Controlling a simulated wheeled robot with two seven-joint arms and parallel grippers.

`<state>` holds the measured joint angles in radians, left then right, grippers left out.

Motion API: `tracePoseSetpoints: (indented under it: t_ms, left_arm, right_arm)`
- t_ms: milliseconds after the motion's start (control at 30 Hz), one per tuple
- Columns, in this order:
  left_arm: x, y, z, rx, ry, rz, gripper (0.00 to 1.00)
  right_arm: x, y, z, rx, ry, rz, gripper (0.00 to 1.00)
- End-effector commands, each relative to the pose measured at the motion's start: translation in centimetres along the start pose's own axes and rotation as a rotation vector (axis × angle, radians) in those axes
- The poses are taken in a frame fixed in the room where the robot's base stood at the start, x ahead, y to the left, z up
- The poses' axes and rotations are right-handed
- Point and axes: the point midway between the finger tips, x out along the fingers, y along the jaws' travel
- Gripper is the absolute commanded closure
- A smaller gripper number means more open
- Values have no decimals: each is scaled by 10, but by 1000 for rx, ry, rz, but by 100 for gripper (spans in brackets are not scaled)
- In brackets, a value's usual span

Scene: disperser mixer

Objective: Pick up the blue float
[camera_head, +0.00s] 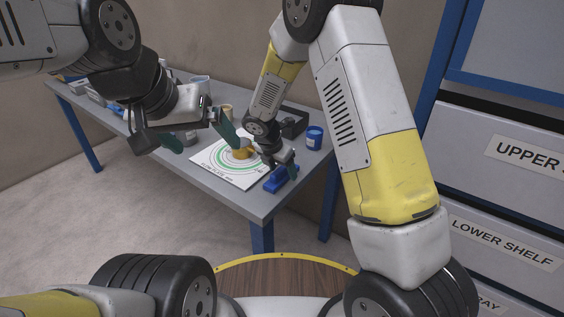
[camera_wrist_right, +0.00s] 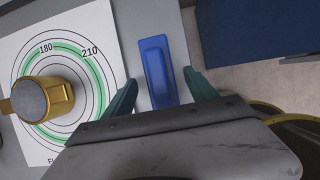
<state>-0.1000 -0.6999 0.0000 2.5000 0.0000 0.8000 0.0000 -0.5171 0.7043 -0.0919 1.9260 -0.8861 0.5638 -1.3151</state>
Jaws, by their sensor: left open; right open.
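The blue float (camera_head: 276,181) is a small blue block near the front right corner of the grey table. In the right wrist view the blue float (camera_wrist_right: 157,72) is a long rectangle with a raised middle. My right gripper (camera_head: 281,164) is over it, with green fingers spread to either side in the wrist view (camera_wrist_right: 162,92). The fingers are open; I cannot tell how far above the float they are. My left gripper (camera_head: 197,134) is open and empty, over the table's front left part, well away from the float.
A white sheet with printed rings (camera_head: 212,167) lies left of the float. A yellow cup-like container (camera_head: 242,154) stands on it, also in the wrist view (camera_wrist_right: 62,99). A blue cup (camera_head: 315,138) and a dark box (camera_head: 295,121) stand behind. The table edge is close to the float.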

Motion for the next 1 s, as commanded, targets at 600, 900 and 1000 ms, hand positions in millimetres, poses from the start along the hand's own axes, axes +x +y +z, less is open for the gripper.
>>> tracePoseSetpoints:
  t_ms: [600,900,1000]
  left_arm:
    - [0,0,0,0,0,0,6]
    - [0,0,0,0,0,0,6]
    - [0,0,0,0,0,0,6]
  right_arm:
    - [4,0,-2,0,1,-1,34]
    - [4,0,-2,0,1,-1,47]
    - [4,0,-2,0,0,-1,67]
